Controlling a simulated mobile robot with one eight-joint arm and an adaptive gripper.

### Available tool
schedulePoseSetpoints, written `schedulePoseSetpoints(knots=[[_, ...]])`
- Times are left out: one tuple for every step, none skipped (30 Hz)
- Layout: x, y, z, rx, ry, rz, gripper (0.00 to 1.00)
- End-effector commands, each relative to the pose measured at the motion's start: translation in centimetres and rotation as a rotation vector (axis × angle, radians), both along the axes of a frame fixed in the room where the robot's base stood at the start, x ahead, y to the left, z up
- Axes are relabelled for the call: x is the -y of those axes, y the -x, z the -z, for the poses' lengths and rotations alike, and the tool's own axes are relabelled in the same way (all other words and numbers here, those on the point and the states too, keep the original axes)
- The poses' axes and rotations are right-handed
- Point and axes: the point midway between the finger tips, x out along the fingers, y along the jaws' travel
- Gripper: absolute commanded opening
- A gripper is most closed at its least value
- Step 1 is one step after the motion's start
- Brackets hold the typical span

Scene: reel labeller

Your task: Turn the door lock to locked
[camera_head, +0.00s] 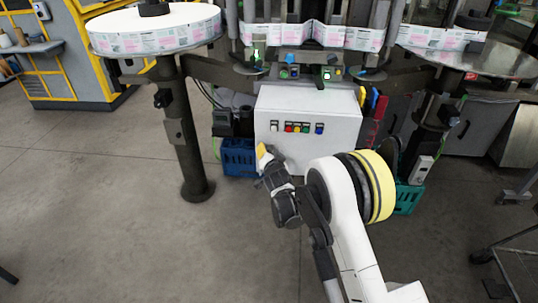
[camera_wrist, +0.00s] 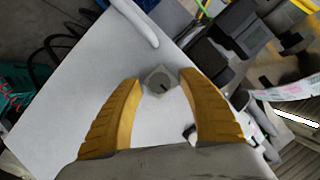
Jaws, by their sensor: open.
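The door lock (camera_wrist: 160,80) is a small grey square plate with a round knob and a dark slot mark, on the white cabinet face in the wrist view. My gripper (camera_head: 262,154) has yellow fingers and is open in front of the lower left of the white cabinet (camera_head: 335,112) in the head view. In the wrist view its two fingertips lie left and right of the lock, with nothing held. I cannot tell whether they touch it. The lock is not discernible in the head view.
A white bar handle (camera_wrist: 138,22) crosses the cabinet face near the lock. A row of coloured buttons (camera_head: 297,127) is on the cabinet front. A blue crate (camera_head: 238,157) stands left of it and a green crate (camera_head: 407,198) right. The floor at left is clear.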

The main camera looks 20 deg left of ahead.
Motion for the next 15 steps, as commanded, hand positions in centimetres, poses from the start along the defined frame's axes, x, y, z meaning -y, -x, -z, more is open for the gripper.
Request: schedulePoseSetpoints(knots=[[-0.13,-0.32,0.21,0.000,-0.001,0.000,0.48],[-0.18,-0.44,0.22,0.000,-0.001,0.000,0.48],[-0.23,-0.54,0.22,0.000,-0.001,0.000,0.48],[-0.26,-0.60,0.21,0.000,-0.001,0.000,0.48],[-0.28,-0.64,0.19,0.000,-0.001,0.000,0.48],[-0.29,-0.65,0.17,0.000,-0.001,0.000,0.48],[-0.29,-0.65,0.16,0.000,-0.001,0.000,0.48],[-0.28,-0.65,0.15,0.000,-0.001,0.000,0.48],[-0.28,-0.64,0.15,0.000,-0.001,0.000,0.48],[-0.28,-0.63,0.14,0.000,-0.001,0.000,0.48],[-0.28,-0.63,0.14,0.000,-0.001,0.000,0.48],[-0.28,-0.63,0.14,0.000,-0.001,0.000,0.38],[-0.28,-0.63,0.14,0.000,-0.001,0.000,0.28],[-0.27,-0.63,0.14,0.000,0.000,0.000,0.19],[-0.27,-0.63,0.14,0.000,0.000,0.000,0.07]])
